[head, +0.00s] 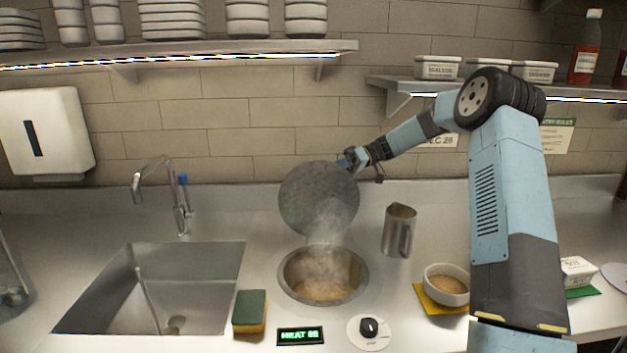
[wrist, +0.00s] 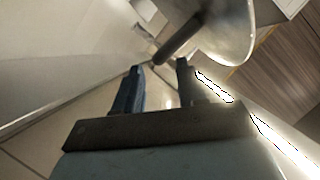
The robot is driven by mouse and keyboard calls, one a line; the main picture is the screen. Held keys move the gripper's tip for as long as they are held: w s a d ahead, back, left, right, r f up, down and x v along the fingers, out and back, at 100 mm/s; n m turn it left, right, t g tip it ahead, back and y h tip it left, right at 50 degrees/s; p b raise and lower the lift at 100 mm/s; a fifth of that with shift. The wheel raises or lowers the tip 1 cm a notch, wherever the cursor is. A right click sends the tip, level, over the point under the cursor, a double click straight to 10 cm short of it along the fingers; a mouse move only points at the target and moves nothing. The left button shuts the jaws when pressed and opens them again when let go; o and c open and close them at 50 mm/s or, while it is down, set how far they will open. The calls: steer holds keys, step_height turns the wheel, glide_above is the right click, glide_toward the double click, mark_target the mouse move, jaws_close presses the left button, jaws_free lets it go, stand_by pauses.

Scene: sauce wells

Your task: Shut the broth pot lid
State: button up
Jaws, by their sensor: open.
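The broth pot (head: 285,290) is a round well sunk in the steel counter, open on top, with brownish broth and rising steam. Its lid (head: 318,198) is a round grey metal disc standing raised and tilted up behind the well. In the wrist view the lid (wrist: 232,32) is at upper right, with a dark bar handle (wrist: 182,38). My gripper (head: 347,162) is at the lid's upper right edge, partly hidden behind it. In the wrist view my gripper (wrist: 160,68) is open. The handle's near end shows between the fingertips; I cannot tell whether they touch.
A metal jug (head: 398,232) stands right of the well, and a bowl (head: 446,284) farther right. A sponge (head: 249,311), a lit display (head: 300,336) and a knob (head: 369,328) are in front. The sink (head: 200,265) is left; a shelf (head: 200,52) hangs above.

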mark_target(315, 178)
steer(key=shift+x, duration=2.95)
steer(key=shift+c, duration=0.4)
jaws_close()
steer(key=shift+a, duration=0.2)
steer(key=shift+d, duration=0.1)
